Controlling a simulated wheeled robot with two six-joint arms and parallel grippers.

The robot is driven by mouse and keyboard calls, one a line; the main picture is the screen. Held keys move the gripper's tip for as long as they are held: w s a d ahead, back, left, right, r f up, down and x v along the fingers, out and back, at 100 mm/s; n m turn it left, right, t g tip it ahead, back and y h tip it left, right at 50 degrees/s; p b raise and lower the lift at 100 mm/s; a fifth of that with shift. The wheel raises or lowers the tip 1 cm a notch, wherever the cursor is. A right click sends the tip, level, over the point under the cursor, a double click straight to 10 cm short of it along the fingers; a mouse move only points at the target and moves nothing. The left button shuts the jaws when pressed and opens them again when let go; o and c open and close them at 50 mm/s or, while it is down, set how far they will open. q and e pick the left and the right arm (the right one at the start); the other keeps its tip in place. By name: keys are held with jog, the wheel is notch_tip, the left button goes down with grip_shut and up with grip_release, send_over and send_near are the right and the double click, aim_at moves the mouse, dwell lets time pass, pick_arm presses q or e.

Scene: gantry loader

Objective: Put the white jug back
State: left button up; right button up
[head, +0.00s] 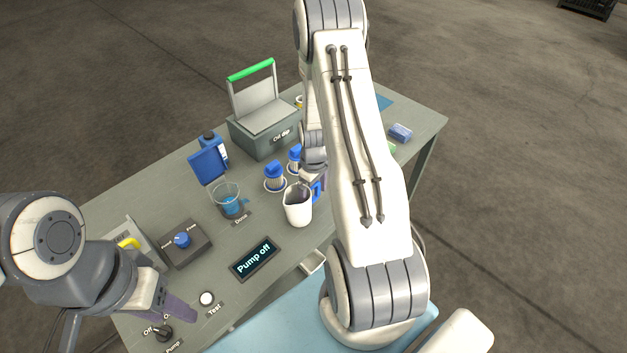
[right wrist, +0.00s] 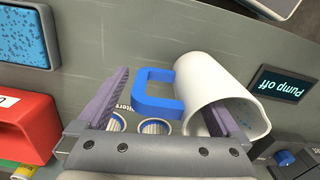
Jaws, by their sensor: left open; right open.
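The white jug (head: 297,212) stands upright on the table, right of the dosing beaker, its blue handle (head: 317,190) towards my right arm. In the right wrist view the jug (right wrist: 195,80) lies at the right and its blue handle (right wrist: 143,90) is between my open right fingers (right wrist: 170,105). One finger overlaps the jug's mouth; I cannot tell if it is inside. The other finger is apart from the handle. In the head view my right arm partly hides this gripper. My left gripper (head: 172,302) is open and empty near the test button.
The "Pump off" display (head: 254,259) is in front. A blue sponge (head: 400,132) lies at right.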

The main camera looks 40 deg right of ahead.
notch_tip(320, 180, up, 11)
jog(key=shift+f+b, duration=0.1)
jog(key=shift+b, duration=0.35)
jog(key=shift+w+a+r, duration=0.1)
jog(key=shift+a+r, duration=0.1)
jog(key=shift+a, duration=0.05)
jog(key=s+a+r+n, duration=0.1)
jog(key=a+r, duration=0.3)
jog(key=a, duration=0.5)
jog(key=s+a+r+n, duration=0.15)
jog(key=a+r, duration=0.25)
jog(key=a, duration=0.5)
jog(key=s+a+r+n, duration=0.1)
jog(key=s+a+r, duration=0.2)
jog(key=s+a, duration=0.3)
jog(key=s+a+r+y, duration=0.1)
jog(key=s+a+r, duration=0.2)
jog(key=s+a, duration=0.3)
jog(key=s, duration=0.5)
jog(key=shift+s+n, duration=0.25)
jog(key=shift+n, duration=0.1)
